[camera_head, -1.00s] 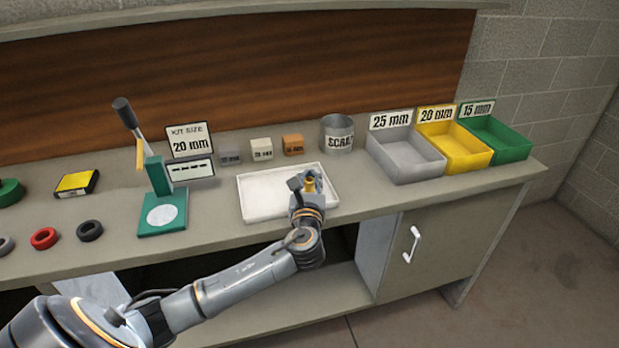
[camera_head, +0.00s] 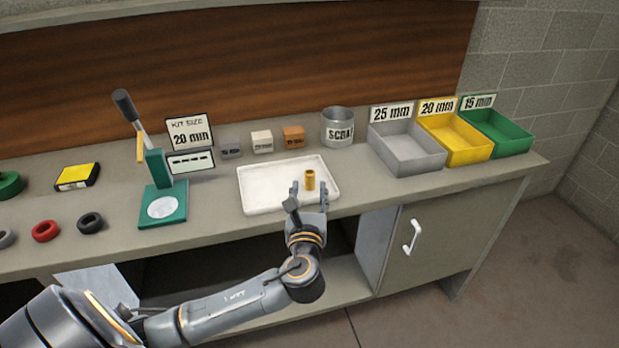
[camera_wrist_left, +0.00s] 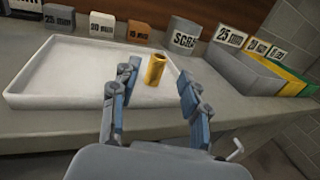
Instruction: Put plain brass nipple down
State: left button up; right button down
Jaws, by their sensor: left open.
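The plain brass nipple (camera_head: 310,180) stands upright on the right part of the white tray (camera_head: 262,203). It also shows in the left wrist view (camera_wrist_left: 155,70), upright beyond my fingers and apart from them. My left gripper (camera_head: 308,196) is open and empty at the tray's front right edge. In the left wrist view its two fingers (camera_wrist_left: 158,92) are spread wide, with the nipple seen in the gap between them. My right gripper is not in view.
Behind the tray stand small labelled blocks (camera_head: 262,141) and a metal scrap can (camera_head: 337,127). Grey (camera_head: 408,160), yellow (camera_head: 462,150) and green (camera_head: 503,139) bins stand to the right. A green lever press (camera_head: 160,205) stands left. The tray's left part is empty.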

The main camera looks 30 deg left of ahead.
pick_arm(q)
jog(key=v, duration=0.3)
jog(key=shift+s+d, duration=0.2)
jog(key=shift+s, duration=0.05)
dwell(0.4)
